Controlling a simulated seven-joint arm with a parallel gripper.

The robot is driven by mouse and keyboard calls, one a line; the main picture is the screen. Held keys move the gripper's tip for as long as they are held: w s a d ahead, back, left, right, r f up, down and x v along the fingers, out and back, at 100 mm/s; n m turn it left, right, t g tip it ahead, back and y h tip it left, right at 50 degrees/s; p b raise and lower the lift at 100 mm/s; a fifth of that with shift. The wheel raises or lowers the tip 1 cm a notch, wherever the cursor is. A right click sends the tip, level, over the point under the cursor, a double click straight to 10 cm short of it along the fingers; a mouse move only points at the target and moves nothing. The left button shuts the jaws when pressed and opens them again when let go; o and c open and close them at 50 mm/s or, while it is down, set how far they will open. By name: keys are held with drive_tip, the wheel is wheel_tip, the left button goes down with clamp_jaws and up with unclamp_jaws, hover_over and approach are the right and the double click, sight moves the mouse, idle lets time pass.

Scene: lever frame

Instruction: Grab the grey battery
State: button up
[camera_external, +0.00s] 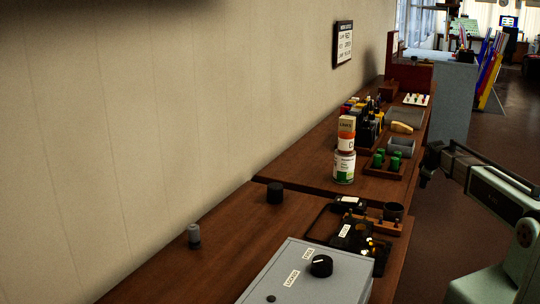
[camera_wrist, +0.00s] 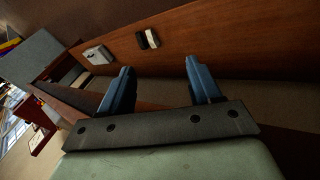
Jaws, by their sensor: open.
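A small upright grey cylinder (camera_external: 194,237) stands alone on the near left part of the wooden bench in the external view. It may be the grey battery, but it is too small to be sure. My gripper (camera_external: 428,168) is at the right, beyond the bench's right edge, well away from that cylinder. In the wrist view my gripper (camera_wrist: 162,78) has its two blue fingers wide apart with nothing between them. The grey cylinder cannot be made out in the wrist view.
A grey box with a black knob (camera_external: 320,265) fills the near bench. A black cylinder (camera_external: 275,193) stands left of a dark tray (camera_external: 322,222). Beyond are a stacked jar (camera_external: 344,167), green cylinders (camera_external: 379,158) and a grey cylindrical object (camera_external: 402,147). Bench around the small grey cylinder is clear.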

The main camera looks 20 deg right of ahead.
drive_tip(key=w+d+r+n+t+h, duration=0.15)
drive_tip(key=w+r, duration=0.35)
drive_tip(key=r, duration=0.6)
drive_tip(key=w+d+r+n+t+h, duration=0.15)
drive_tip(key=w+r, duration=0.35)
drive_tip(key=r, duration=0.5)
drive_tip(key=w+a+r+n+t+y, duration=0.15)
drive_tip(key=a+r, duration=0.25)
drive_tip(key=a, duration=1)
drive_tip(key=w+a+r+y, duration=0.1)
drive_tip(key=w+a+r, duration=0.25)
drive_tip(key=a, duration=0.95)
drive_tip(key=w+a+r+n+t+y, duration=0.15)
drive_tip(key=a+r, duration=0.35)
drive_tip(key=a, duration=0.9)
drive_tip(key=s+a+f+g+y, duration=0.1)
drive_tip(key=s+a, duration=0.2)
drive_tip(key=a, duration=0.6)
drive_tip(key=s+a+f+g+y, duration=0.1)
drive_tip(key=s+a+f+y, duration=0.15)
drive_tip(key=a, duration=0.65)
drive_tip(key=n+g+y, duration=0.2)
drive_tip(key=g+y, duration=0.1)
drive_tip(key=g, duration=0.5)
approach(194, 235)
drive_tip(key=x, duration=0.3)
drive_tip(key=w+x, duration=0.1)
drive_tip(key=x, duration=0.7)
drive_tip(key=shift+w+d, duration=0.15)
drive_tip(key=shift+w, duration=0.1)
